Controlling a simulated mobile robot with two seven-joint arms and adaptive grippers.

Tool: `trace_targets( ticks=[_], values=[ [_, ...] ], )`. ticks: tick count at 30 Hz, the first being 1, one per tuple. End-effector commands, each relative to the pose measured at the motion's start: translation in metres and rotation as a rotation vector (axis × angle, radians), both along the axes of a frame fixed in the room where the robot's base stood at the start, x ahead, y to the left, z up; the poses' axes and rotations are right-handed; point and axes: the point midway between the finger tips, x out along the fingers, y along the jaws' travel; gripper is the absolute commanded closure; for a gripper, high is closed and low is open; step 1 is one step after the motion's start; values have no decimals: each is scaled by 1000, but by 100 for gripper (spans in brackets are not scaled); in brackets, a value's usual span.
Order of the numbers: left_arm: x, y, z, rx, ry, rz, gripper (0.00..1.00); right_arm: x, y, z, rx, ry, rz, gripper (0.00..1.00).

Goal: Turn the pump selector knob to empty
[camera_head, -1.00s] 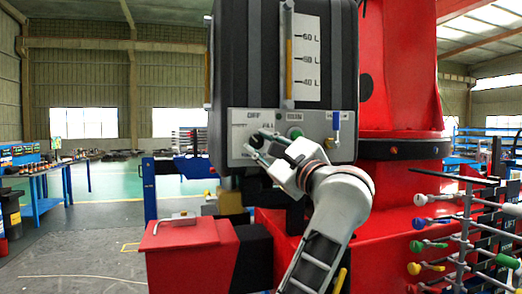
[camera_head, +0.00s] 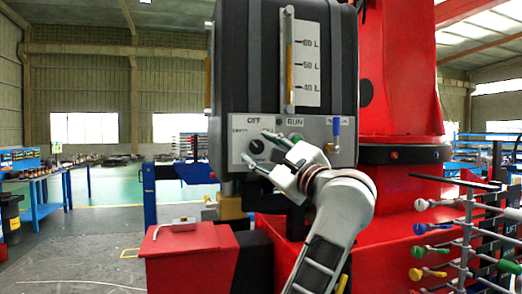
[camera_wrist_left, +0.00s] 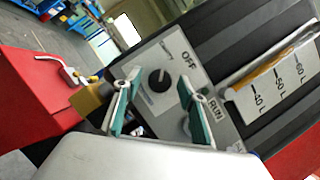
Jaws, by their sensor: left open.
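The pump selector knob (camera_head: 256,146) is a small round black knob on the grey control panel (camera_head: 236,160), under the dark tank. It also shows in the left wrist view (camera_wrist_left: 158,79), with a light mark whose exact direction I cannot tell. OFF is printed near it. The label on the panel's left seems to read EMPTY, but it is small. My left gripper (camera_head: 257,145) is open, its fingers on either side of the knob in the head view. In the wrist view the knob appears beyond and between the green-padded fingertips (camera_wrist_left: 154,86), with nothing held. My right gripper is out of view.
A blue-handled lever (camera_head: 336,128) stands at the panel's right. A level gauge (camera_head: 288,60) rises above the panel. A red box (camera_head: 190,250) sits below left. A rack with coloured knobs (camera_head: 465,230) stands at the right. The floor at left is mostly clear.

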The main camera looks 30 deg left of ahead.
Motion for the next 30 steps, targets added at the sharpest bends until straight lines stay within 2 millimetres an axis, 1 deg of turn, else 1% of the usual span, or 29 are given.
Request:
trace_targets(
  ticks=[4,12,15,20,30],
  values=[
    [-4,-13,-4,0,1,-3,59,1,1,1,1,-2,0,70],
    [-21,-51,-15,-1,1,-4,59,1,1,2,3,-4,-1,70],
    [-26,-60,-19,-2,1,-4,59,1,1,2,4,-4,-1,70],
    [-29,-66,-20,-1,0,-1,59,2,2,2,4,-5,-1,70],
    [-29,-66,-20,-1,0,-1,59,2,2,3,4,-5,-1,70]
  ],
)
